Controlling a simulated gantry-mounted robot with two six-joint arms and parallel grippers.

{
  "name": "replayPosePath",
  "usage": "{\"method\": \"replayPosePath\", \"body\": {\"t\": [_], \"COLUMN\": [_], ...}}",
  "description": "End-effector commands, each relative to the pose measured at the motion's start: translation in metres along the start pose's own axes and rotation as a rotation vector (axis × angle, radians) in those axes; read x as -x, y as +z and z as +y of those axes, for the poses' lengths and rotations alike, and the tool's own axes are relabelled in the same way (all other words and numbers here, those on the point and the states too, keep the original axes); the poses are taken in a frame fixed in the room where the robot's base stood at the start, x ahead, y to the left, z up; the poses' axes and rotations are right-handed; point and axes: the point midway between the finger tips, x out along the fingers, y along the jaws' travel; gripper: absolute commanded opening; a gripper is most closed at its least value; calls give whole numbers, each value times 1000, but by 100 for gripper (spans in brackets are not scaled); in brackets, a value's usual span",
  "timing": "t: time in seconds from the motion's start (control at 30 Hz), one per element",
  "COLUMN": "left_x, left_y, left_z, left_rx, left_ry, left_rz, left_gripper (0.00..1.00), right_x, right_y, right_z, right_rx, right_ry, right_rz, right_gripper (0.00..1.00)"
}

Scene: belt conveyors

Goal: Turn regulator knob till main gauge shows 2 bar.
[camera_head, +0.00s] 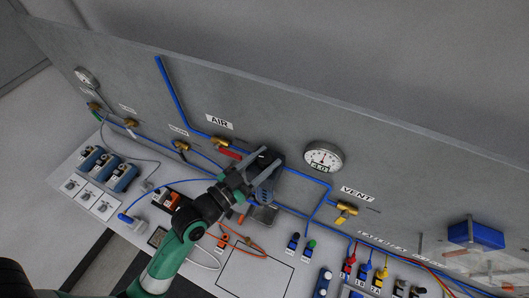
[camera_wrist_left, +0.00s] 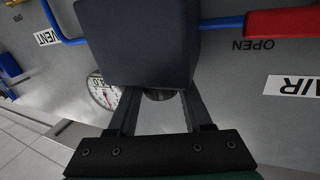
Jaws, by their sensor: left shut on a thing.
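The dark regulator block (camera_head: 269,154) is mounted on the grey panel below the AIR label. It fills the upper middle of the left wrist view (camera_wrist_left: 138,45). My left gripper (camera_head: 264,168) reaches up to it from below. In the wrist view its fingers (camera_wrist_left: 160,97) lie on both sides of the dark round regulator knob (camera_wrist_left: 160,94) under the block, shut on it. The knob is mostly hidden by the block and fingers. The round white main gauge (camera_head: 323,157) is right of the regulator; its needle is too small to read surely. My right gripper is not in view.
Blue pipe (camera_head: 308,177) runs past the regulator. A red-handled AIR valve (camera_head: 225,150) is on its left, a brass VENT valve (camera_head: 345,209) on its right. Another gauge (camera_head: 86,77) is far left. Connectors, cables and blue modules (camera_head: 122,177) crowd the bench below.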

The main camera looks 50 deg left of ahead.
Motion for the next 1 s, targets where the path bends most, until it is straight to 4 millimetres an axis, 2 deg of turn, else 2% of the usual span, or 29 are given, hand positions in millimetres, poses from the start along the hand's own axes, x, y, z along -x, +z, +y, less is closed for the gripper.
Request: {"method": "replayPosePath", "body": {"t": [0.27,0.3,0.33,0.77,0.87,1.0], "left_x": [0,0,0,1,8,34], "left_y": [2,2,2,0,2,4], "left_z": [0,0,0,0,0,0], "left_rx": [-5,-5,-5,-3,-2,-3], "left_ry": [-3,-3,-3,-2,-3,-4], "left_rz": [-1,-1,-1,2,2,0], "left_gripper": [0,55,61,62,62,62], "right_x": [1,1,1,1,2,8], "right_y": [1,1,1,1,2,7], "right_z": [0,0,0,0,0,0], "right_rx": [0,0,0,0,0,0], "right_ry": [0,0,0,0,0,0], "right_rz": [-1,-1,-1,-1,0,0], "right_gripper": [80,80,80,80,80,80]}}
